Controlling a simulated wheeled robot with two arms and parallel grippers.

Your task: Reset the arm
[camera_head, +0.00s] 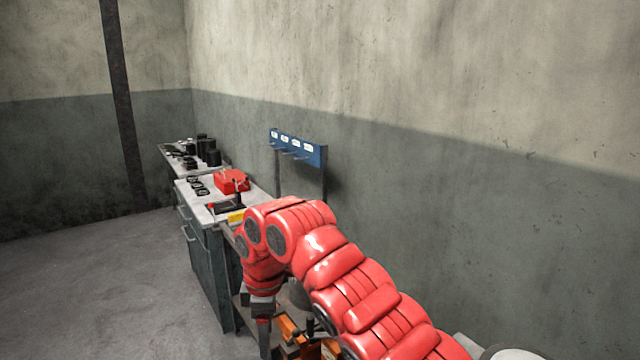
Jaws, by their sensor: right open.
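My red right arm comes in from the lower right and bends down near the middle of the head view. My right gripper (264,338) hangs at the end of it, pointing down. It is open, and I see nothing between its fingers. Its tips are close to the bottom edge of the picture. It is in front of the workbench, to the left of some orange parts (291,332). My left gripper is not in view.
A workbench (207,262) with a red box (231,181) and a yellow item (236,216) stands behind my arm. A farther table (170,158) holds dark parts. A blue rack (298,147) stands by the wall. The floor at left is clear.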

